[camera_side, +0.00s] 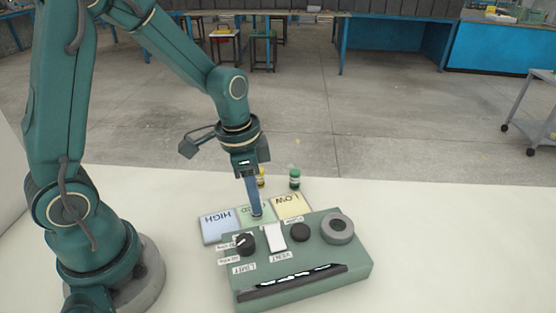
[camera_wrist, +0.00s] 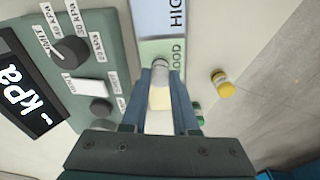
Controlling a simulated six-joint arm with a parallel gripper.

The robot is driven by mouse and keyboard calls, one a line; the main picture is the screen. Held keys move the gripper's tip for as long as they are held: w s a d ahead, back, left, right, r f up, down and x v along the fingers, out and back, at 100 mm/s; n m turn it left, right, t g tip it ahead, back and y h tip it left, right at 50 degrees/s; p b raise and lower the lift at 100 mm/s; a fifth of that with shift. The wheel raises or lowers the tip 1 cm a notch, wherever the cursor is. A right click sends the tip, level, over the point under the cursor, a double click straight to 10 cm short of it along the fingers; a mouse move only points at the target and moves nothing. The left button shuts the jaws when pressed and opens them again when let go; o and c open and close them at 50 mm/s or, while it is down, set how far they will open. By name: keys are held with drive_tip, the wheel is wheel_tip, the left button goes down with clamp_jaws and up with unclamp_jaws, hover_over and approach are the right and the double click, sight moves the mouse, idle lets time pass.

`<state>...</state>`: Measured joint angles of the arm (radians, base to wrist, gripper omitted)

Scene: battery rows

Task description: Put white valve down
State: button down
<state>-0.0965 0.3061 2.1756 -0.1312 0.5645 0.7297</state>
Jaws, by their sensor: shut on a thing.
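My gripper (camera_wrist: 161,92) is shut on a small whitish-grey cylinder, the white valve (camera_wrist: 161,68), held between the fingertips. In the side view my gripper (camera_side: 255,210) points down over the green mat (camera_side: 245,212), whose label is partly covered. Only a bit of the valve (camera_side: 257,214) shows there at the fingertips, low over that mat. I cannot tell whether it touches the mat. The blue HIGH mat (camera_side: 218,227) lies to the left and the yellow LOW mat (camera_side: 290,205) to the right.
A green tester box (camera_side: 310,270) with knobs, a white VENT button (camera_side: 274,237) and a grey ring (camera_side: 338,229) stands in front of the mats. A yellow valve (camera_side: 261,178) and a green valve (camera_side: 295,178) stand behind them. The white table is clear at right.

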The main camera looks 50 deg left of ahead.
drive_tip(key=shift+f, duration=0.15)
drive_tip(key=c, duration=0.7)
unclamp_jaws()
wheel_tip(320, 180, up, 11)
drive_tip(key=s, duration=0.1)
drive_tip(key=shift+s+d+r+n+t+y, duration=0.1)
drive_tip(key=shift+s+d+r+n+t, duration=0.1)
drive_tip(key=shift+s+n+t, duration=1)
drive_tip(key=shift+s+d+r+n+t+y, duration=0.2)
drive_tip(key=shift+s+n, duration=0.6)
drive_tip(key=shift+s, duration=0.95)
drive_tip(key=shift+s+d+r+n+t, duration=0.2)
drive_tip(key=shift+s+n+t, duration=0.7)
drive_tip(key=shift+s, duration=0.6)
drive_tip(key=shift+a, duration=0.1)
